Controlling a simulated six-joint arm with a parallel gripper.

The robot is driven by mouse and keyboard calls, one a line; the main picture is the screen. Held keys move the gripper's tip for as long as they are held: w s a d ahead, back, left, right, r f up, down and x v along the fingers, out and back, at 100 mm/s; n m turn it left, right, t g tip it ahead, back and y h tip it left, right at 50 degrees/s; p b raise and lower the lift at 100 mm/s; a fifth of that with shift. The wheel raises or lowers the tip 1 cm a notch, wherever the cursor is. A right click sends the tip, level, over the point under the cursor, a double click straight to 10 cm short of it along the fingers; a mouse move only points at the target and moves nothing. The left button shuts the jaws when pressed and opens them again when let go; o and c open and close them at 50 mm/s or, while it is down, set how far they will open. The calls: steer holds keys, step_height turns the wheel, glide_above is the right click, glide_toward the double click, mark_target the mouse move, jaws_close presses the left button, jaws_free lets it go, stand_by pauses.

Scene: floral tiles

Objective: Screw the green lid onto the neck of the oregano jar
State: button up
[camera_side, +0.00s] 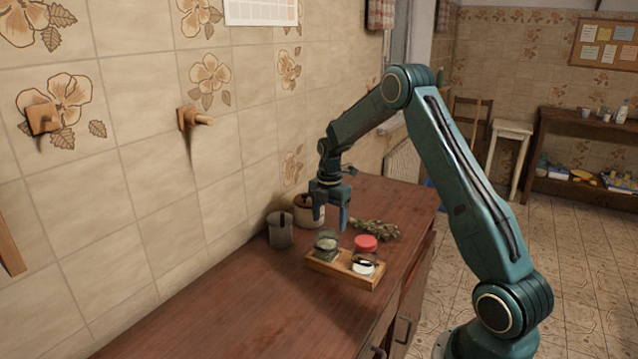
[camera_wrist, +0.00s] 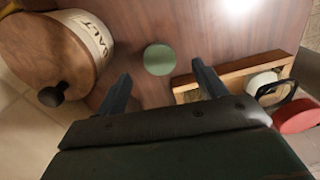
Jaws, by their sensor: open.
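The green lid (camera_wrist: 159,59) lies flat on the brown counter in the wrist view, a plain round disc between and just beyond my fingertips. I cannot make it out in the side view. My gripper (camera_side: 330,212) points down over the counter behind the tray. It is open and empty, and both fingers (camera_wrist: 161,72) show in the wrist view. A glass jar with green-grey contents (camera_side: 327,243), which looks like the oregano jar, stands in the left part of the wooden tray (camera_side: 328,272). In the wrist view my right finger mostly hides it.
A jar with a red lid (camera_side: 365,243) stands in the tray's right part. A salt crock (camera_wrist: 92,38) with a wooden lid and a grey cup (camera_side: 281,234) stand near the wall. A dried herb bunch (camera_side: 378,230) lies behind the tray. The counter's front left is clear.

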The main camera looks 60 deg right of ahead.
steer(key=shift+w+f, duration=0.1)
steer(key=shift+f, duration=2.3)
steer(key=shift+c, duration=0.2)
steer(key=c, duration=1)
